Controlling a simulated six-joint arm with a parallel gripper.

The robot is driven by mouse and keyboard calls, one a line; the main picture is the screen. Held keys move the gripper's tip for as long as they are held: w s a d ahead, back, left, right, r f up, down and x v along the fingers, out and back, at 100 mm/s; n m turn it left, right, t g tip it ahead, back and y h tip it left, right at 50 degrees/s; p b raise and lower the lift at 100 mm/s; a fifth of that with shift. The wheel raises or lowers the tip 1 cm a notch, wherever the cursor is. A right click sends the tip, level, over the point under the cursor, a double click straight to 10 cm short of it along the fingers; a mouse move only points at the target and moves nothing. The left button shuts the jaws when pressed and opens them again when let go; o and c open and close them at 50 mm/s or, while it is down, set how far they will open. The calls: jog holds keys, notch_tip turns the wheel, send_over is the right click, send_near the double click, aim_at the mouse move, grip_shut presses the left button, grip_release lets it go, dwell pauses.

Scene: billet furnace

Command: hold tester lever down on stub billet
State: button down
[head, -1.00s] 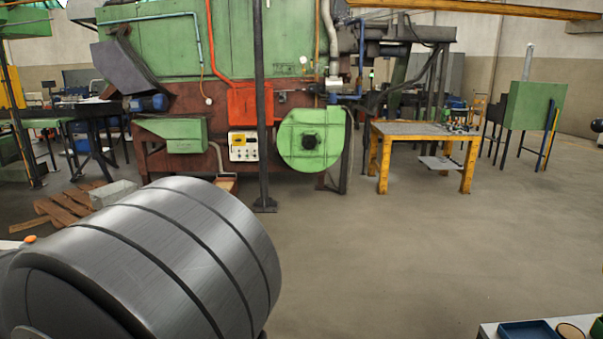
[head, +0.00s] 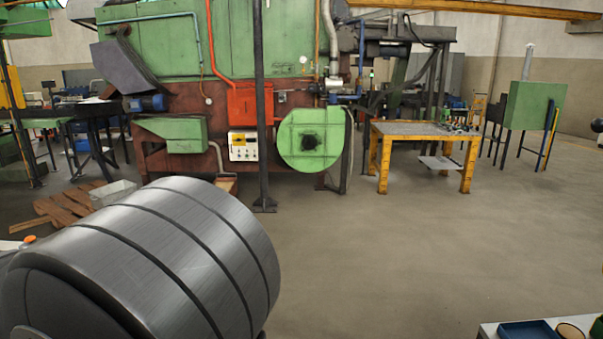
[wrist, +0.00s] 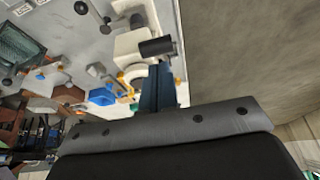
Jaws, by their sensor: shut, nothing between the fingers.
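In the wrist view, a pale tester-like device (wrist: 131,46) stands on a grey surface at the upper middle. A black cylindrical grip (wrist: 158,47), which looks like its lever handle, sticks out to its right. My gripper (wrist: 161,68) shows as dark blue fingers, shut and empty, with the tips by the underside of that grip in the picture. I cannot tell whether they touch it. I cannot make out the stub billet. The head view shows neither the tester nor my gripper.
In the wrist view, blue and orange items (wrist: 103,95) lie left of my fingers, and a green mesh-like container (wrist: 20,50) is farther left. In the head view, a yellow-legged table (head: 425,130) stands at the back; the floor (head: 400,250) before it is clear. A blue tray (head: 527,331) sits lower right.

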jog(key=shift+f, duration=0.65)
jog(key=shift+f, duration=0.35)
jog(key=shift+d+f, duration=0.25)
jog(key=shift+f, duration=0.2)
dwell(0.5)
jog(key=shift+d+f, duration=0.1)
jog(key=shift+f, duration=0.15)
jog(key=shift+d+f, duration=0.15)
jog(key=shift+f, duration=0.2)
jog(key=shift+d+f, duration=0.15)
jog(key=shift+f, duration=0.35)
jog(key=shift+d+f, duration=0.15)
jog(key=shift+f, duration=0.35)
dwell(1.2)
